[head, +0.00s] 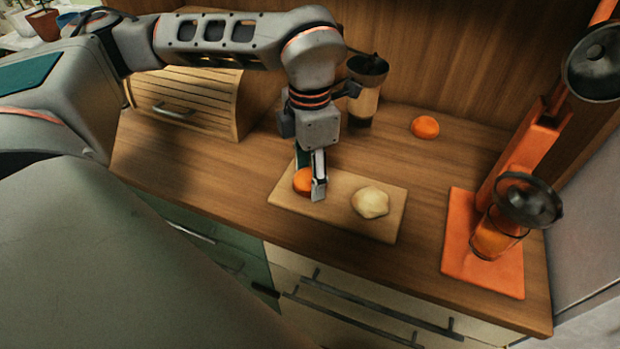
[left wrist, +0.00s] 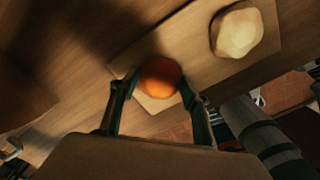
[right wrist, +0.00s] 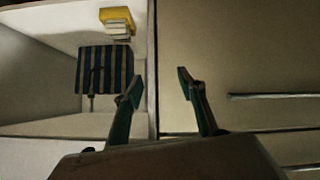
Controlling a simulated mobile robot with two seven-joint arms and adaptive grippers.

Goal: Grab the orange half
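The orange half (head: 303,181) lies at the left end of the wooden cutting board (head: 390,228). It also shows in the left wrist view (left wrist: 159,77), rounded orange side up. My left gripper (head: 311,180) points down over it, with one finger on each side. The fingers are spread about as wide as those of my right gripper, and the gap to the fruit is very small; contact cannot be told. In the head view the near finger hides part of the orange half. My right gripper (right wrist: 159,82) is open and empty, away from the counter's top.
A pale, lumpy round item (head: 370,202) sits on the board's right part. Another orange fruit (head: 425,126) lies farther back. An orange juicer (head: 518,160) stands at right, a grinder-like jar (head: 365,95) behind my gripper, and a wooden bread box (head: 185,100) at left.

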